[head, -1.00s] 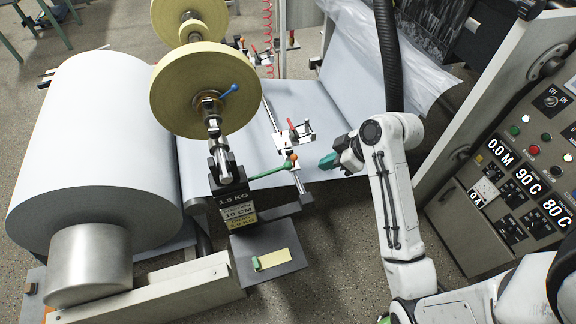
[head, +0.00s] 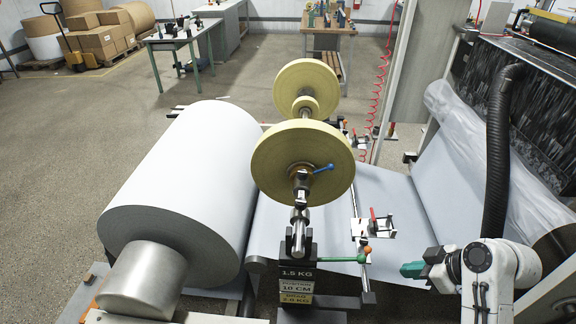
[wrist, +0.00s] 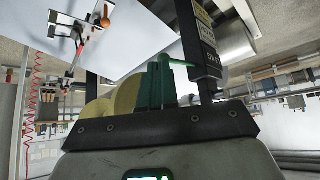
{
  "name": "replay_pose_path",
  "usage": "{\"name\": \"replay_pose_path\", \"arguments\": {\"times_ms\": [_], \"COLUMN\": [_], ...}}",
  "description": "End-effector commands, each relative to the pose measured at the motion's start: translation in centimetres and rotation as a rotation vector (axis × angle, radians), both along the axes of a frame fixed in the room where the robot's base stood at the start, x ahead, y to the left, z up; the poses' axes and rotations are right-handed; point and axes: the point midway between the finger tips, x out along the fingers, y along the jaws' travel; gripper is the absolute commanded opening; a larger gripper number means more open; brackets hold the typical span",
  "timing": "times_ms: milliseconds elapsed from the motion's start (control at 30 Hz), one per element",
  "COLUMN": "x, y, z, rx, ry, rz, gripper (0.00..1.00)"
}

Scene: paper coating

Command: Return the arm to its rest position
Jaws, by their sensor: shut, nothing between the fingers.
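My gripper (head: 408,270) is at the lower right of the head view, at the end of my white arm. Its teal fingers are shut and empty. It points left and is apart from the green lever (head: 340,259). In the wrist view my gripper (wrist: 158,80) shows its teal fingers close together. The lower part of my arm is cut off by the picture's bottom edge.
Yellow tape rolls (head: 304,168) on a shaft are left of my gripper. A pale paper web (head: 385,205) runs behind it. A black hose (head: 497,150) hangs at right. Grey floor is open at far left.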

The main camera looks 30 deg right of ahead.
Motion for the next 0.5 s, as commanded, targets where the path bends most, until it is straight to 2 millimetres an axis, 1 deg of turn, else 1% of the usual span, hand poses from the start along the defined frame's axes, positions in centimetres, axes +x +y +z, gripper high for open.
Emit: {"name": "replay_pose_path", "arguments": {"times_ms": [167, 233, 267, 367, 400, 500], "x": [0.0, -0.4, -0.7, -2.2, -3.1, -5.5], "y": [0.1, 1.2, 2.0, 5.6, 7.1, 10.8], "z": [-0.1, -1.1, -1.7, -4.3, -5.3, -7.2], "rx": [0.001, 0.009, 0.014, 0.022, 0.019, -0.006], "ry": [0.002, 0.052, 0.083, 0.227, 0.288, 0.417], "rz": [0.0, -0.01, -0.019, -0.07, -0.099, -0.179], "gripper": [0.0, 0.0, 0.0, 0.0, 0.0, 0.0]}}
